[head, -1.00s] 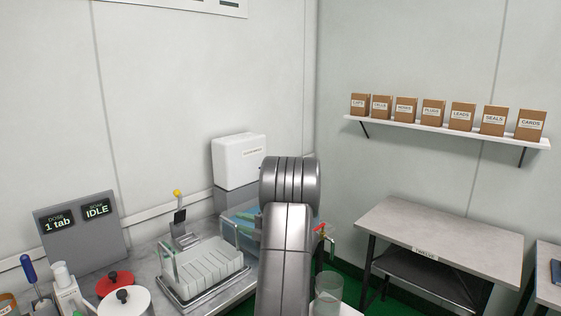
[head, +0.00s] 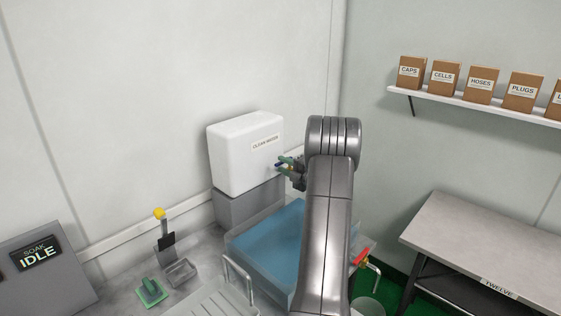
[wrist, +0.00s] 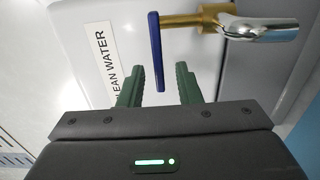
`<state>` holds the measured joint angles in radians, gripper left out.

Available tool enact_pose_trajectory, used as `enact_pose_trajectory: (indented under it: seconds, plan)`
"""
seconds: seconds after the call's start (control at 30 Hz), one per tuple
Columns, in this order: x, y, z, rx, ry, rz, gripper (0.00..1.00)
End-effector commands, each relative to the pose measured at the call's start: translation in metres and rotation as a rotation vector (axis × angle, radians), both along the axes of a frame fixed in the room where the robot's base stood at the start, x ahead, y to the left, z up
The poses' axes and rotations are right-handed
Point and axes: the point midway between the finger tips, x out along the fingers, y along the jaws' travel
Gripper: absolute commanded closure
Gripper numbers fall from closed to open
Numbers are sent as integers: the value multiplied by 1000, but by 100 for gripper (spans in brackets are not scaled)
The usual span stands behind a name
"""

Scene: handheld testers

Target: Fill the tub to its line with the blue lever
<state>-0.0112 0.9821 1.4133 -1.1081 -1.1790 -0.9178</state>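The blue lever (wrist: 156,52) sits on a brass valve (wrist: 198,20) with a metal spout (wrist: 262,30) in the wrist view. The valve is on the white clean water tank (head: 243,158). My gripper (wrist: 160,72) is open, with green fingers. In the wrist view the lever's lower end shows between them, with gaps on both sides; I cannot tell its depth. In the head view my gripper (head: 282,163) is at the tank's front right. The clear tub (head: 238,262) stands below and holds blue water (head: 272,238). Its fill line is not clear, and my arm hides its right part.
A red-handled tap (head: 361,257) is at the tub's right, above a clear container (head: 368,307). Left of the tub are a yellow-knobbed lever (head: 160,215), a small clear tray (head: 180,272) and a green item (head: 151,292). A grey display (head: 40,270) reads SOAK IDLE.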

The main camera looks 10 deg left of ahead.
Motion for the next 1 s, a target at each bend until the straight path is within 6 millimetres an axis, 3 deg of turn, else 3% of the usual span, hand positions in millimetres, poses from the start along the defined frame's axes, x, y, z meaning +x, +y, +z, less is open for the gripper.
enact_pose_trajectory:
  seconds: [0.2,0.53,0.7,1.0]
  plan:
    - [12,18,0,1,1,1,69]
    - [13,20,0,0,0,0,69]
    - [13,20,0,0,0,0,100]
    - [13,19,-1,1,-2,14,100]
